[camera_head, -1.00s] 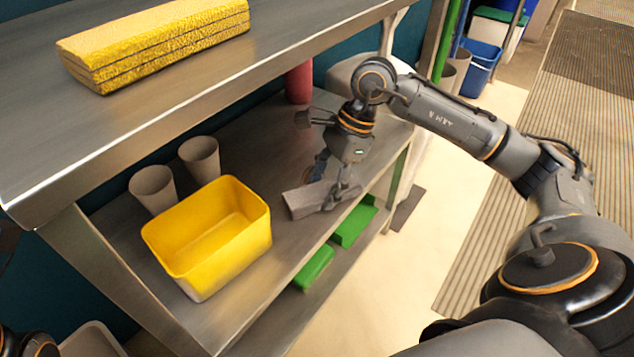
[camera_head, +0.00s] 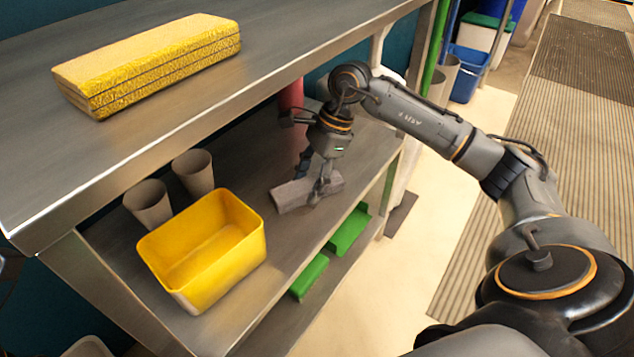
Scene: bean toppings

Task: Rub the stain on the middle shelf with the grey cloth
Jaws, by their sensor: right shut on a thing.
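My right gripper (camera_head: 316,190) reaches down over the middle shelf (camera_head: 262,256) from the right. It is shut on the grey cloth (camera_head: 293,194), a folded block that lies at or just above the shelf surface. I cannot tell if the cloth presses on the metal. I make out no stain; it may be under the cloth or the gripper. My left gripper is not in view.
A yellow bin (camera_head: 205,254) stands left of the cloth, with two grey cups (camera_head: 149,204) behind it. A red cylinder (camera_head: 291,96) stands behind my right gripper. The upper shelf holds yellow sponges or cloths (camera_head: 150,64). Green items (camera_head: 348,231) lie on the shelf below.

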